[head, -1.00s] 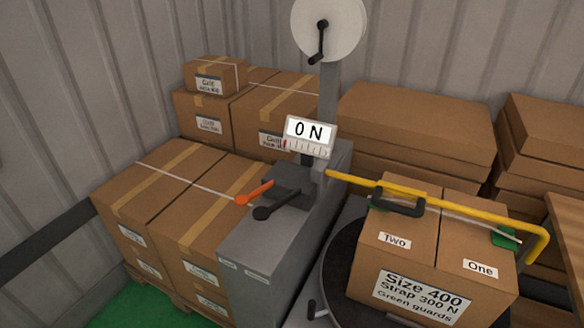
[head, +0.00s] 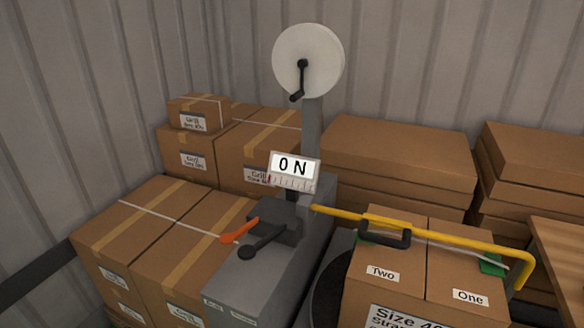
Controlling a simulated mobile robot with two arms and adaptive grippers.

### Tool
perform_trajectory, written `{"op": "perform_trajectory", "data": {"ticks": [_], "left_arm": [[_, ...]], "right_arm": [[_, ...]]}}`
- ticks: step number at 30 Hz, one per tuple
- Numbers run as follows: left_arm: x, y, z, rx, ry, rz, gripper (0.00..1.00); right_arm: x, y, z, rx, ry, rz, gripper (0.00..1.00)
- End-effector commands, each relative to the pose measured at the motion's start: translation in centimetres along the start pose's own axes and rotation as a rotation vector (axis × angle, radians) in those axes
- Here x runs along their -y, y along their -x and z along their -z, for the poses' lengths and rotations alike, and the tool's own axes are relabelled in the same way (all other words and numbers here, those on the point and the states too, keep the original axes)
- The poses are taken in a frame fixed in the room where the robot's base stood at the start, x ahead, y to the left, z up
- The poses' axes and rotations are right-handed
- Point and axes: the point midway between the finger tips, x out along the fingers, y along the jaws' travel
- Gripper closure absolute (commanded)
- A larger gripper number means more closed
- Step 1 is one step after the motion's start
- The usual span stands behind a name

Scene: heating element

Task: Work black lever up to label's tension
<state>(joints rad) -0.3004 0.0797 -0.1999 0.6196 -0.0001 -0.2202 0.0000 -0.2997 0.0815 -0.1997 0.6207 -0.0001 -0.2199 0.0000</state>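The black lever (head: 262,243) sits on top of the grey strapping machine (head: 252,281), its knob end toward the lower left. An orange lever (head: 240,232) lies just beside it on the left. The gauge (head: 294,169) above the levers reads 0 N, with a scale below the number. The box label (head: 400,318) is cut off at the lower edge; "Size" and part of the strap line show now, and the earlier frame reads "Strap 300 N". The carton (head: 397,268) has parts marked Two and One. Neither gripper is in view.
A yellow arm (head: 430,236) reaches over the carton, with a black handle (head: 385,236) and a green guard (head: 493,264) near it. A white reel with a crank (head: 325,62) stands above. Stacked cartons (head: 150,228) crowd the left; more (head: 398,153) stand behind.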

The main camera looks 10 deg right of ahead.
Motion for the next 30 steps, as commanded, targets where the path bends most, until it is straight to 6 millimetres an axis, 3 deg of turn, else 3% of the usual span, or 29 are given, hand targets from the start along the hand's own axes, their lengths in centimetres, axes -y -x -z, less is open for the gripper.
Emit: {"op": "perform_trajectory", "data": {"ticks": [2, 9, 11, 30], "left_arm": [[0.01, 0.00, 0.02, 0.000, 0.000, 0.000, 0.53], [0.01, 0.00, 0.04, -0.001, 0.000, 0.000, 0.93], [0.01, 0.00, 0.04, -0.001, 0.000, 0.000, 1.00], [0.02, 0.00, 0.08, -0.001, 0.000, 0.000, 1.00]], "right_arm": [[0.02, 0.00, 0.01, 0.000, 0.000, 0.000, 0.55], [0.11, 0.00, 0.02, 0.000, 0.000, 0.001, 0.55], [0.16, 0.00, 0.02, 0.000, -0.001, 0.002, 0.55], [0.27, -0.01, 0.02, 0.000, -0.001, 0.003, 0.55]]}}
